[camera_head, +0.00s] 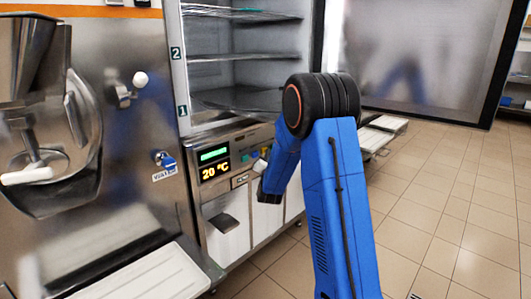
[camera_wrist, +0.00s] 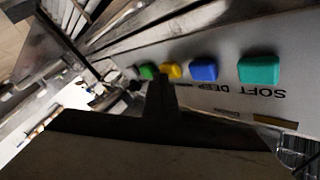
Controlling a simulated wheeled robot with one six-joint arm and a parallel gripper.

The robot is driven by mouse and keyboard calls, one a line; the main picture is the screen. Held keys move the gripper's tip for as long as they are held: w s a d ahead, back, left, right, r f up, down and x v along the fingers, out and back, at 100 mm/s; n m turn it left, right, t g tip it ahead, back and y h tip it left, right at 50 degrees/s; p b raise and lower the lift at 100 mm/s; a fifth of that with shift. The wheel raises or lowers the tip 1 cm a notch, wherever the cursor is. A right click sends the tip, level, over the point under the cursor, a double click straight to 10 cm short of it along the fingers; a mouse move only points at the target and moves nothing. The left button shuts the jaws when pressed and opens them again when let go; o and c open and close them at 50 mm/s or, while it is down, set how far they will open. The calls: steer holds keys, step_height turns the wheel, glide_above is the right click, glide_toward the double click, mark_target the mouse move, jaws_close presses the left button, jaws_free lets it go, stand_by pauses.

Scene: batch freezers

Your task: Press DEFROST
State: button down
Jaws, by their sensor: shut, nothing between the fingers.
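The freezer's control panel (camera_head: 236,150) carries a row of coloured buttons. The wrist view shows it upside down, with a teal button (camera_wrist: 259,71) above the word SOFT, a blue button (camera_wrist: 203,71) by a label that seems to read DEEP, a yellow button (camera_wrist: 171,70) and a green button (camera_wrist: 146,72). I cannot read a DEFROST label; labels near the yellow and green buttons are hidden by my gripper (camera_wrist: 161,84). My gripper is shut and empty, its dark tip just below those two in the picture. I cannot tell whether it touches either. In the head view my arm hides part of the panel.
A display (camera_head: 214,163) reads 20 °C beside the buttons. The open cabinet with wire shelves (camera_head: 245,57) is above the panel. A steel batch freezer (camera_head: 120,130) with a handle and white tray stands at left. The tiled floor (camera_head: 440,200) at right is clear.

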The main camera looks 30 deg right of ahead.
steer(key=shift+s+d, duration=0.2)
steer(key=shift+s, duration=0.5)
steer(key=s, duration=0.1)
steer(key=s+d, duration=0.1)
steer(key=s, duration=0.2)
steer(key=shift+s+d, duration=0.35)
steer(key=shift+d, duration=0.05)
stand_by(0.7)
